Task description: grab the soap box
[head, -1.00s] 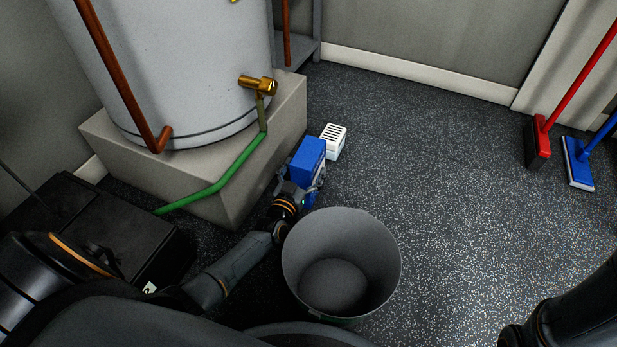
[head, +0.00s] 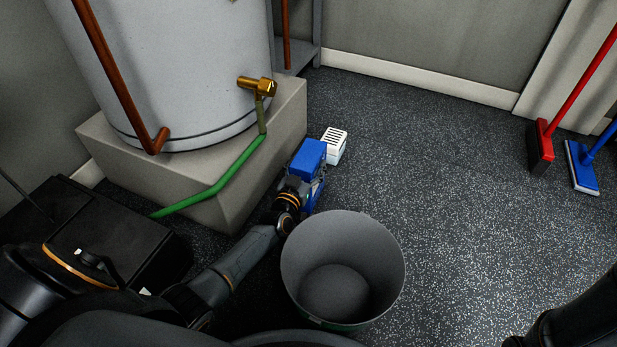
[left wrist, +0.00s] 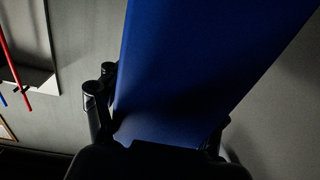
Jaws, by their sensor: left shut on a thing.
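The soap box (head: 309,154) is a blue box in the middle of the head view, beside the concrete plinth. My left gripper (head: 305,186) is shut on it, with the arm reaching in from the lower left. In the left wrist view the soap box (left wrist: 190,70) fills the middle as a large blue face, between the dark fingers of my left gripper (left wrist: 160,118). Its underside is hidden, so I cannot tell whether it touches the floor. My right gripper is not in view.
A grey bin (head: 342,270) stands just right of my left forearm. A small white slotted box (head: 334,145) is right behind the soap box. The plinth (head: 215,185) with a tank and green pipe is at left. A red broom (head: 541,147) and open floor lie right.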

